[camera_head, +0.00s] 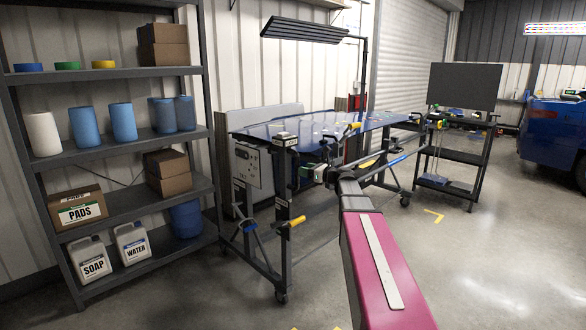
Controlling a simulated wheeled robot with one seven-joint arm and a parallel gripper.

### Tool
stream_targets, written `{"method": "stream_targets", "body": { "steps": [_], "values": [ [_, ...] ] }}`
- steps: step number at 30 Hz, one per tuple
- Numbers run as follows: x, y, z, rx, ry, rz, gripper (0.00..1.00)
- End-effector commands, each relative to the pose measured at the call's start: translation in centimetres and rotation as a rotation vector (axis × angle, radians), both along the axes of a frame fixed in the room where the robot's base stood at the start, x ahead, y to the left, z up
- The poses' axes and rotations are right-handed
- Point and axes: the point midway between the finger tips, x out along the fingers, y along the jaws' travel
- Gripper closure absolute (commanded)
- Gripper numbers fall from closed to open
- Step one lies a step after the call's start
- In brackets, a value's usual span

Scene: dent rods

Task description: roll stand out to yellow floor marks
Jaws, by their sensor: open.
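The wheeled stand (289,222) is a dark frame on casters, standing in the middle of the view. It carries a glossy blue panel (300,129) lying nearly flat on top. Yellow-ended grips stick out from the frame, one low on the near post (297,221). A yellow corner mark (434,215) shows on the floor to the right of the stand. Small yellow bits show at the bottom edge, mostly cut off. My magenta arm reaches up from the bottom, and my gripper (328,172) is open at the stand's near side. Its fingers are small, and contact cannot be told.
A shelf rack (86,156) with bottles, boxes and jugs stands at left. A tool cart (452,156) with a dark board stands at right, near a blue vehicle (552,133). The floor at front right is clear.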

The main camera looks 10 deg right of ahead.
Motion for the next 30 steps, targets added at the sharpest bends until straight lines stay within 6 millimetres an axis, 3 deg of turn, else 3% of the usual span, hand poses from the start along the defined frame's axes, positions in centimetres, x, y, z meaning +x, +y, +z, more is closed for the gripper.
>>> {"method": "stream_targets", "body": {
  "steps": [3,12,24,26,29,30],
  "values": [
    [1.8,1.7,0.0,-0.001,0.000,0.002,0.49],
    [4.2,4.4,0.0,-0.002,-0.001,0.001,0.49],
    [4.5,4.9,0.0,-0.003,0.000,0.000,0.49],
    [4.5,4.9,0.0,-0.003,0.000,0.000,0.66],
    [4.5,4.9,0.0,-0.003,0.000,0.000,0.98],
    [4.5,4.9,0.0,-0.003,0.000,0.000,1.00]
  ]
}}
